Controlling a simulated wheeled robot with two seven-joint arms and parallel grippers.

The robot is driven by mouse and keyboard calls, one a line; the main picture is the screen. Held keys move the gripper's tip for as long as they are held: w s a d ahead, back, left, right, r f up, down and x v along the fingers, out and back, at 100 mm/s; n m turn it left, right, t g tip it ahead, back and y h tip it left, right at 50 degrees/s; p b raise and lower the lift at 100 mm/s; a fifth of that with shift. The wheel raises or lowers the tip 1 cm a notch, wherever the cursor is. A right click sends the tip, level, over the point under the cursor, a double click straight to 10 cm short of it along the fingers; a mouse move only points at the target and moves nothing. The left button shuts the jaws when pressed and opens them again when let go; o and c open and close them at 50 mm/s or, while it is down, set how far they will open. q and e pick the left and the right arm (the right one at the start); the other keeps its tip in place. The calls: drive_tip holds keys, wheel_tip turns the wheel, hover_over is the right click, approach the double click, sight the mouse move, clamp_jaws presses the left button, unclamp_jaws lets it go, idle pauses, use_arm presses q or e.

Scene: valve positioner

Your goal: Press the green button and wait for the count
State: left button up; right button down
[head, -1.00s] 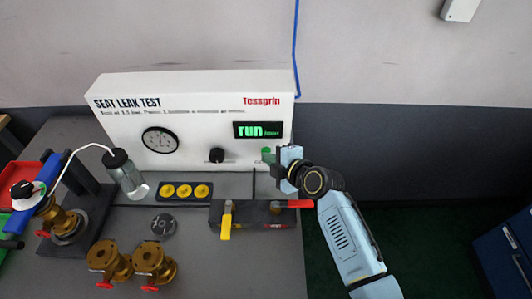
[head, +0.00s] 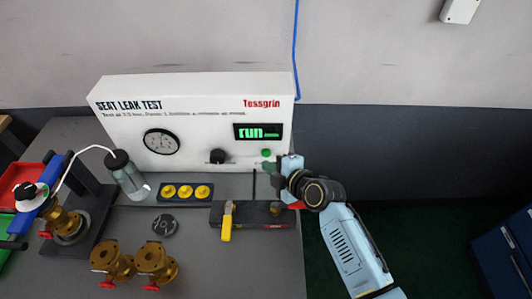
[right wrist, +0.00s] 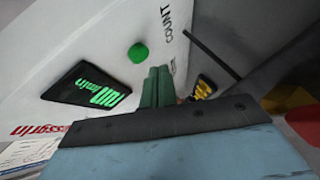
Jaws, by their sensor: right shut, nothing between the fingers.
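The white seat leak test box (head: 215,95) stands at the back of the bench. Its green button (head: 266,153) is on the front face at the lower right, under a display (head: 258,131) that reads "run" in green. My right gripper (head: 270,166) is shut and empty, just in front of and below the button. In the right wrist view the green-tipped fingers (right wrist: 157,88) are together and the green button (right wrist: 138,53) is in plain sight, apart from them. The display (right wrist: 87,86) is lit there too. My left gripper is not in view.
A block with a yellow-handled lever (head: 227,222) lies below my right gripper. A yellow-capped strip (head: 186,192), a gauge (head: 161,142), a black knob (head: 217,156) and brass valves (head: 112,260) are to the left. A clear bottle (head: 130,180) stands at the left.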

drive_tip(key=s+p, duration=0.1)
drive_tip(key=s, duration=0.3)
drive_tip(key=shift+s+p, duration=0.2)
drive_tip(key=shift+p, duration=0.1)
idle(0.4)
